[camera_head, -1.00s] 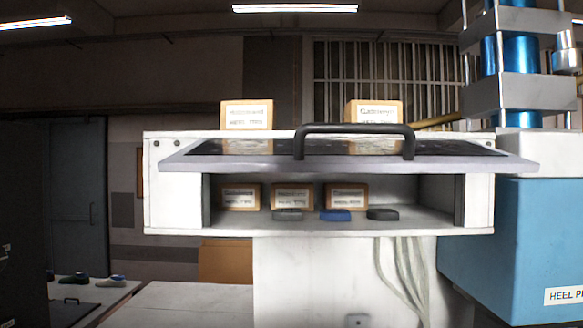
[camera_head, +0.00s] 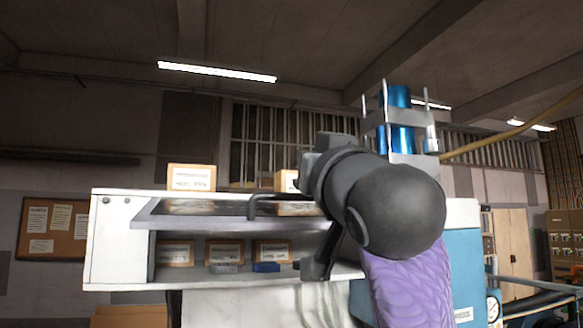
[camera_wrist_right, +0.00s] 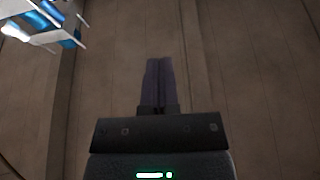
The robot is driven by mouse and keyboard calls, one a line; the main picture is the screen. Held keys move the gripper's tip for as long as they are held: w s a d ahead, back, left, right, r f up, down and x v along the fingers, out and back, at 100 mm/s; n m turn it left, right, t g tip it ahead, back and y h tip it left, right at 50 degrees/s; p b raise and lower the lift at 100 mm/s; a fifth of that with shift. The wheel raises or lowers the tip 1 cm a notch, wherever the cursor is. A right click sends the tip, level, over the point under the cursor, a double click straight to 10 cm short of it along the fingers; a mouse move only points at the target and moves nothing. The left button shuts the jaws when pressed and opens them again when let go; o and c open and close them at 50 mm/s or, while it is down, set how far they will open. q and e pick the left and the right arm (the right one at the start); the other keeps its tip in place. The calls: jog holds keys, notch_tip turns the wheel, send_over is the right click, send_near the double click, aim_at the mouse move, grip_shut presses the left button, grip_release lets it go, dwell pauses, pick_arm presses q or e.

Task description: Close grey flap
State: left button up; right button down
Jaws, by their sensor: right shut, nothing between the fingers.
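The grey flap (camera_head: 200,224) is open in the head view, raised across the top of the white cabinet (camera_head: 115,240) with its front edge sticking out. In the head view my dark right wrist and purple forearm stand in front of the cabinet's right part and hide the flap's right end. My left gripper is not in view.
Labelled boxes stand on the cabinet top, including one at left (camera_head: 192,178). More boxes (camera_head: 225,252) and a blue block (camera_head: 266,267) sit inside the cabinet. A blue machine (camera_head: 462,265) stands at right, with blue cylinders (camera_head: 393,135) above.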

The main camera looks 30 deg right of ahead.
jog(key=w+p, duration=0.1)
jog(key=w+d+f, duration=0.1)
jog(key=w, duration=0.1)
jog(key=w+f+p, duration=0.1)
jog(key=w, duration=0.1)
jog(key=shift+d+f+p, duration=0.2)
jog(key=shift+p, duration=0.15)
jog(key=shift+s, duration=0.1)
